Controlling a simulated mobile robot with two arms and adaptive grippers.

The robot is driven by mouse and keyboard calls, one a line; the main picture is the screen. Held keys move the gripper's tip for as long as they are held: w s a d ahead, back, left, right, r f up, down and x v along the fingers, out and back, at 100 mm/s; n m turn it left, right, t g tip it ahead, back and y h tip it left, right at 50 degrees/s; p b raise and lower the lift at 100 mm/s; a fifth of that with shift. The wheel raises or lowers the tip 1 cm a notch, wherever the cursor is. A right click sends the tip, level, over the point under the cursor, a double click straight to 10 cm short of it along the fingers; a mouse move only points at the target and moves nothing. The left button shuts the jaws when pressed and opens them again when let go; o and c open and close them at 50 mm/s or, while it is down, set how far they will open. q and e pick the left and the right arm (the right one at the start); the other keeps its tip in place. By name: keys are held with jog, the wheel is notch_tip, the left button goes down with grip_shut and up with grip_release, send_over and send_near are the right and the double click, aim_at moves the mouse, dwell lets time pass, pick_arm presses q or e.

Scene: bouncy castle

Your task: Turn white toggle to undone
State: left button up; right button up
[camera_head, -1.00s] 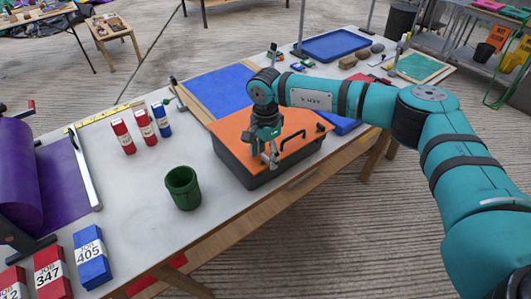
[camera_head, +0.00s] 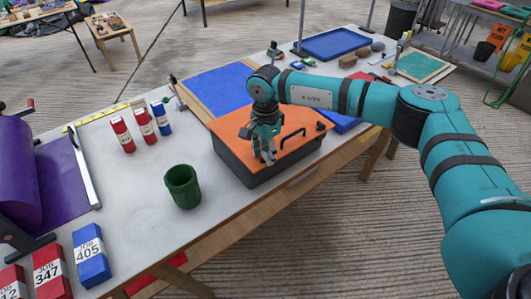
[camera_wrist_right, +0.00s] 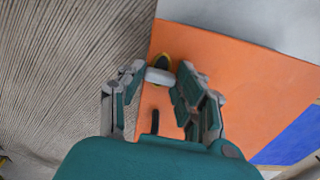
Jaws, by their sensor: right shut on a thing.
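The white toggle (camera_wrist_right: 160,76) shows in the right wrist view as a short pale bar on a dark and yellow round base. It sits near the edge of the orange top of a dark box (camera_head: 232,161). My right gripper (camera_head: 266,158) reaches down over that top from the right. In the right wrist view its fingers (camera_wrist_right: 161,82) are closed in on the toggle, one on each side. In the head view the fingers hide the toggle. My left gripper is not in view.
A black handle (camera_head: 293,135) and a small dark knob (camera_head: 320,127) stand on the orange top. A green cup (camera_head: 183,187) stands left of the box. Bare white table lies around the cup.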

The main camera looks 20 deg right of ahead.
aim_at(266, 154)
jog(key=m+b, duration=0.2)
jog(key=m, duration=0.2)
jog(key=m+b, duration=0.1)
jog(key=m, duration=0.3)
jog(key=shift+m, duration=0.3)
jog(key=m+b, duration=0.1)
jog(key=m, duration=0.3)
jog(key=shift+b, duration=0.3)
jog(key=shift+w+r+m+b, duration=0.1)
jog(key=shift+m+b, duration=0.2)
jog(key=shift+m, duration=1.8)
jog(key=o, duration=1.1)
jog(key=shift+o, duration=0.2)
notch_tip(266, 154, up, 12)
